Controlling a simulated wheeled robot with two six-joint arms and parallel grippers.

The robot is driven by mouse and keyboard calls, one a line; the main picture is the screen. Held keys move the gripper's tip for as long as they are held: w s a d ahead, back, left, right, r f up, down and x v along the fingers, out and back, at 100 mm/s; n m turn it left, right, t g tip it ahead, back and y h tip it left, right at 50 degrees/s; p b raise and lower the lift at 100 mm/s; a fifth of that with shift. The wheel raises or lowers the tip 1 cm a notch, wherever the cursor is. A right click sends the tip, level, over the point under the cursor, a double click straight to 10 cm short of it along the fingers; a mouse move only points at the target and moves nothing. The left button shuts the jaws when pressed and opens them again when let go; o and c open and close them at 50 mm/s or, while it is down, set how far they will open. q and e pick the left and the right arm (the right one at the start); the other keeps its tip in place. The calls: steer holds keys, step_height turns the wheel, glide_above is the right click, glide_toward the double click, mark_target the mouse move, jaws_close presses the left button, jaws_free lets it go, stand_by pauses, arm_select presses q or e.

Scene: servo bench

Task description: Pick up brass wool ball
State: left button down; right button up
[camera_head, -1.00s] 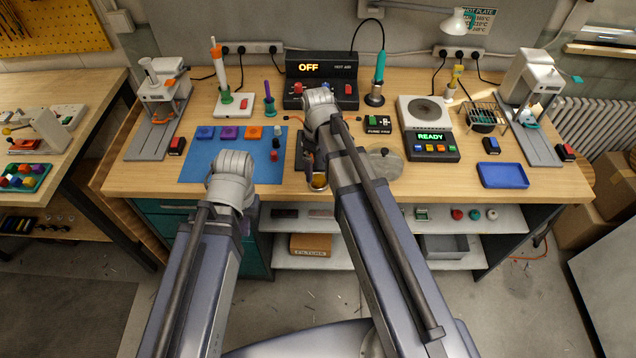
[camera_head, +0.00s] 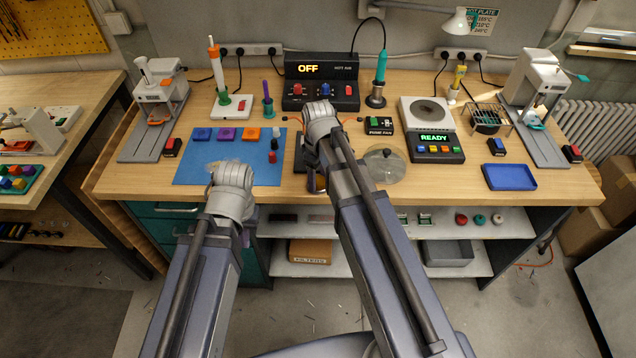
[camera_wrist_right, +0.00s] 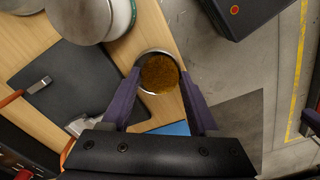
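The brass wool ball (camera_wrist_right: 158,73) is a rough golden-brown ball sitting in a round silver-rimmed holder (camera_wrist_right: 142,56) near the bench edge in the right wrist view. My right gripper (camera_wrist_right: 160,72) is open, with its purple fingers on either side of the holder and ball; whether they touch is unclear. In the head view my right gripper (camera_head: 313,182) is mostly hidden by its own arm, and the ball is hidden there. My left gripper (camera_head: 246,236) hangs below its wrist at the front edge of the bench, mostly hidden.
A blue mat (camera_head: 222,170) with coloured blocks and bottles lies left of my right arm. A round metal disc (camera_head: 384,166) lies right of it. A hot air station (camera_head: 320,95) stands behind. A blue tray (camera_head: 509,177) sits at the right front.

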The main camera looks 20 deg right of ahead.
mark_target(318, 178)
steer(key=c, duration=0.9)
steer(key=shift+o, duration=0.2)
step_height(318, 178, up, 10)
steer(key=p, duration=1)
steer(key=o, duration=0.8)
steer(key=c, duration=0.7)
steer(key=shift+o, duration=0.2)
